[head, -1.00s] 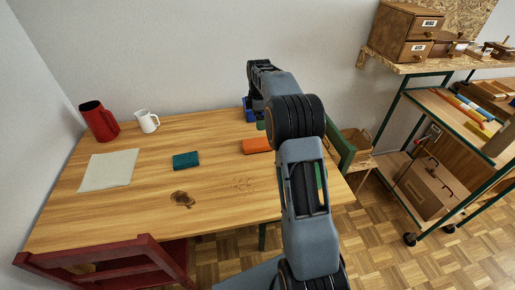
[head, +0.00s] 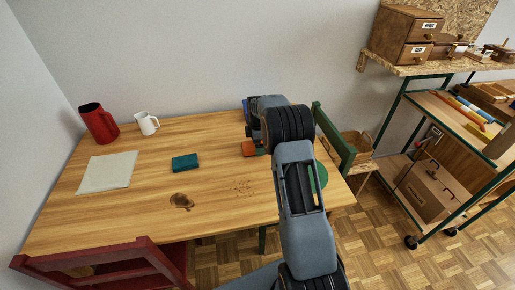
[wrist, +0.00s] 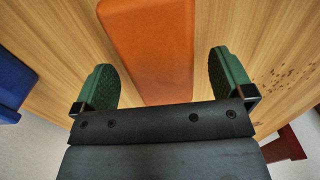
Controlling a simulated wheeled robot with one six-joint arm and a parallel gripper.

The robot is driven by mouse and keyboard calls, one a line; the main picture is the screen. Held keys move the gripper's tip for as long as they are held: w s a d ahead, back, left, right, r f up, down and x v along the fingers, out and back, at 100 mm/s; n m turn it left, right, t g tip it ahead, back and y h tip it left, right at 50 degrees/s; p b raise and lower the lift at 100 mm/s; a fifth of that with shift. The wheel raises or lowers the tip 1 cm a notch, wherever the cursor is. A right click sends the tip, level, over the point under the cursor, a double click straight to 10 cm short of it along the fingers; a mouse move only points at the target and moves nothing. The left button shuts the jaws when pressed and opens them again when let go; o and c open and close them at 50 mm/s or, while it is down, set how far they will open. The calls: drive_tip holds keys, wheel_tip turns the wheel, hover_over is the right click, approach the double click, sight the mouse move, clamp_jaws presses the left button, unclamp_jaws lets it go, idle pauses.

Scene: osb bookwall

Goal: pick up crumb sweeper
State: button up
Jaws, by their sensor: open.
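An orange, flat, block-like thing (head: 248,149), likely the crumb sweeper, lies on the wooden table (head: 135,212), partly hidden behind my arm in the head view. In the wrist view the orange thing (wrist: 150,45) reaches down between the two green fingers of my gripper (wrist: 164,78). The fingers are wide apart, one on each side of it, with a gap on both sides and no visible contact.
A blue thing (wrist: 12,82) is left of my gripper in the wrist view. A teal block (head: 185,162), a cloth (head: 108,172), a red jug (head: 99,123) and a white pitcher (head: 146,123) stand or lie further left. Crumbs (head: 242,187) and a dark stain (head: 181,201) mark the table.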

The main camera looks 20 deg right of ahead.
drive_tip(key=shift+f, duration=0.5)
drive_tip(key=shift+c, duration=0.3)
drive_tip(key=c, duration=1)
drive_tip(key=shift+r, duration=0.15)
